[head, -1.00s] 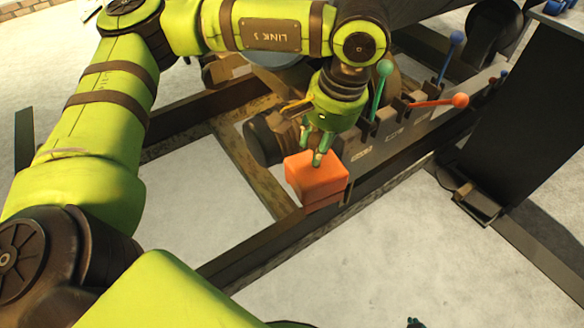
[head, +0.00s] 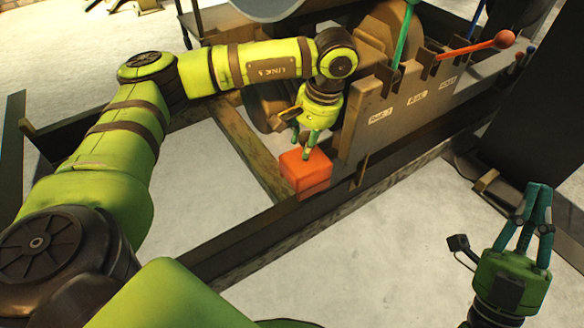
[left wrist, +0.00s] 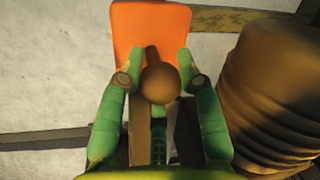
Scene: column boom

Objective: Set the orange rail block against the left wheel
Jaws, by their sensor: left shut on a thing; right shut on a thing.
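The orange rail block (head: 305,172) is at the near end of the wooden beam, by the dark front rail; whether it touches either is unclear. My left gripper (head: 308,148) is above it with its fingers pointing down, shut on it. In the left wrist view the block (left wrist: 151,35) lies beyond the fingertips, with a brown round knob between the fingers. A brown, ribbed, wheel-like part (left wrist: 268,100) is right of the block, with a gap between. My right gripper (head: 538,205) is at lower right, fingers up and close together; I cannot make out what it holds.
The column machine's labelled panel (head: 400,105) stands right of the block, with a green lever (head: 404,35) and a red-knobbed lever (head: 480,46). A dark upright plate (head: 535,125) stands further right. Pale floor (head: 390,215) is open in front of the rail.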

